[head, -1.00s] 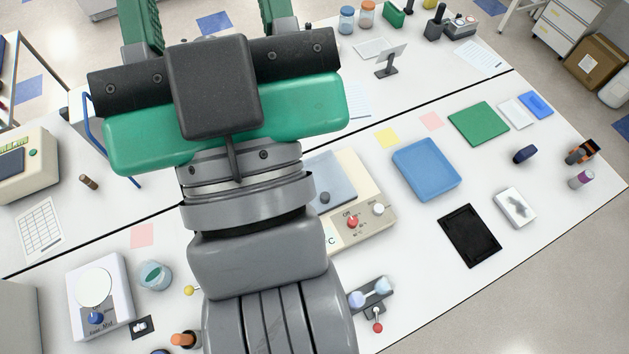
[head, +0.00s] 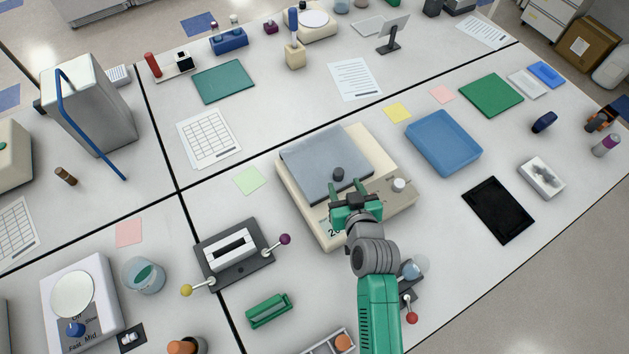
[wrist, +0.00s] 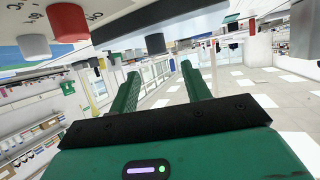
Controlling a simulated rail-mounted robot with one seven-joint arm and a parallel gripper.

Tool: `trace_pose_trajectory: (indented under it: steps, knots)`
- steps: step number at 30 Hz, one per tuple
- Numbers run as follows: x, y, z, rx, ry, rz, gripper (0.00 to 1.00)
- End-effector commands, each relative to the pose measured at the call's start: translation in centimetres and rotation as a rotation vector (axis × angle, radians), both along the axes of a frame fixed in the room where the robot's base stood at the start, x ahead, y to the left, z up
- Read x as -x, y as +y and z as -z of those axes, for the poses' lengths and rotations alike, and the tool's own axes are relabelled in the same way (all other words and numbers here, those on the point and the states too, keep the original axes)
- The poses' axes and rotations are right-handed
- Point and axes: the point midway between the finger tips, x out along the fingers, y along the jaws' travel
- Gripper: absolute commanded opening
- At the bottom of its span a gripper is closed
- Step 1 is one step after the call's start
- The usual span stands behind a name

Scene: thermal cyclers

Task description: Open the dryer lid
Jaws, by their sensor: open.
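The dryer is a beige box (head: 298,213) with a flat grey-blue lid (head: 318,155), lying closed on top. A dark round knob (head: 338,174) stands at the lid's front edge; it also shows in the wrist view (wrist: 155,43). My green gripper (head: 348,187) is at the dryer's front, just in front of the knob, partly hiding the front panel. In the wrist view its two fingers (wrist: 160,70) are apart and empty, with the knob just past the tips, between them in the picture. Contact cannot be told.
A white knob (head: 399,185) sits right of my gripper on the dryer; a red knob (wrist: 68,22) shows in the wrist view. A blue tray (head: 443,142) lies to the right. A black device with ball-ended levers (head: 235,262) stands at left.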

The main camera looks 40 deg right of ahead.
Motion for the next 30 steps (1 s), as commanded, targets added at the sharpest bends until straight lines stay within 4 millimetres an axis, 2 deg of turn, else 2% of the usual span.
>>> trace_pose_trajectory:
  steps: [1,6,15,19,28,29,30]
  knots:
    - [0.3,-0.2,0.7,-0.005,0.006,0.006,0.48]
    - [0.0,-0.4,0.9,-0.006,0.007,0.007,0.48]
    - [-4.6,-2.5,2.9,-0.004,0.008,0.004,0.48]
    - [-5.8,-3.0,3.5,-0.005,0.007,0.004,0.48]
    - [-6.2,-3.2,3.6,-0.005,0.006,0.005,0.48]
    - [-6.2,-3.2,3.6,-0.005,0.006,0.005,0.46]
    - [-6.2,-3.2,3.6,-0.005,0.006,0.005,0.38]
